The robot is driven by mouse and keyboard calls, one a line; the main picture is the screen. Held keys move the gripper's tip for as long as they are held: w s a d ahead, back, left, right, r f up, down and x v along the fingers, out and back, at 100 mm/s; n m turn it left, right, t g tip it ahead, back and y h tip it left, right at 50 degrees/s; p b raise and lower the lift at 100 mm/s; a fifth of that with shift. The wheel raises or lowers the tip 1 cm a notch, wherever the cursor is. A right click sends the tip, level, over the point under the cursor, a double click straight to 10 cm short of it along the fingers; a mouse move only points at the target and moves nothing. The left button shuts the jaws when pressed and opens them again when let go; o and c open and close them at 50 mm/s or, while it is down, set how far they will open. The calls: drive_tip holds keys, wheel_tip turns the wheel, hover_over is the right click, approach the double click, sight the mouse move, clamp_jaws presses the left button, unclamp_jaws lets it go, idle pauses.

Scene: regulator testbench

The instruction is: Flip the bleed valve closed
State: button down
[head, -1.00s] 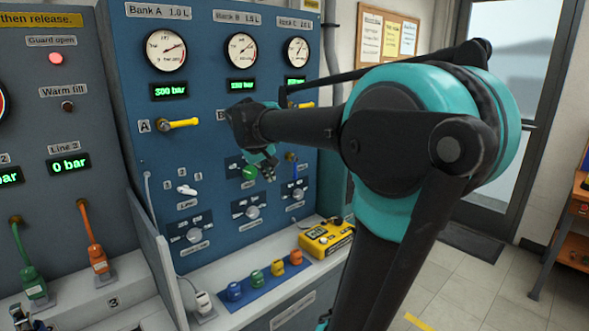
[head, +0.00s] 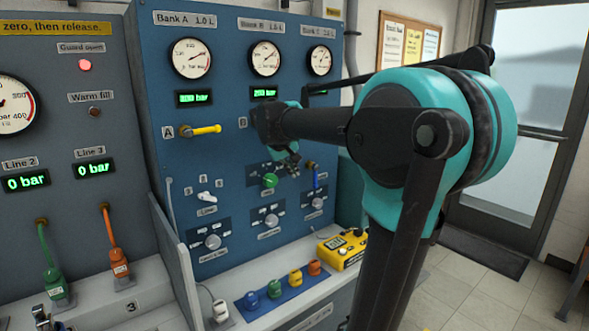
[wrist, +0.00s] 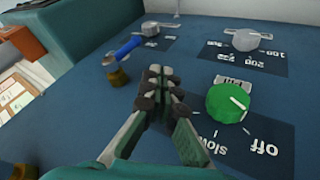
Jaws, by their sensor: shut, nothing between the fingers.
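The blue-handled lever (head: 316,179), which I take to be the bleed valve, sits on the blue panel right of a green knob (head: 269,180). Its handle hangs down from a brass stem in the head view. The wrist view shows the panel turned over, with the blue handle (wrist: 127,47) and its brass stem (wrist: 118,77) left of the fingertips. My gripper (head: 292,166) is in front of the panel, between the green knob and the lever. In the wrist view my gripper (wrist: 161,76) is shut and empty, apart from the handle in the picture. Contact with the panel cannot be told.
A yellow lever (head: 205,130) is at the panel's upper left. Grey knobs (head: 271,220) sit below the green knob. A yellow meter (head: 343,248) and several coloured fittings (head: 295,278) rest on the ledge below. My forearm covers part of the panel's right side.

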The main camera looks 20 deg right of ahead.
sight(315, 181)
drive_tip(key=w+d+f, duration=0.3)
drive_tip(key=d+f, duration=0.2)
drive_tip(key=d, duration=0.1)
drive_tip(key=shift+w+d, duration=0.2)
drive_tip(key=shift+w, duration=0.15)
drive_tip(key=shift+w+d+f+t+h, duration=0.1)
drive_tip(key=shift+d+f+t+h, duration=0.2)
drive_tip(key=shift+h, duration=0.4)
drive_tip(key=d+t+h, duration=0.1)
drive_tip(key=h, duration=0.1)
drive_tip(key=d+f+n+t+h, duration=0.1)
drive_tip(key=h, duration=0.1)
drive_tip(key=w+t+h, duration=0.1)
drive_tip(key=t+h, duration=0.1)
drive_tip(key=h, duration=0.1)
drive_tip(key=shift+w+d+f+n, duration=0.1)
drive_tip(key=shift+d+f+n, duration=0.05)
drive_tip(key=shift+d+n, duration=0.25)
drive_tip(key=shift+w+d+n+t+h, duration=0.25)
drive_tip(key=shift+d+n+t+h, duration=0.25)
drive_tip(key=shift+t+h, duration=0.4)
drive_tip(key=shift+w+d+r, duration=0.25)
drive_tip(key=shift+d+r, duration=0.3)
drive_tip(key=shift+d, duration=0.25)
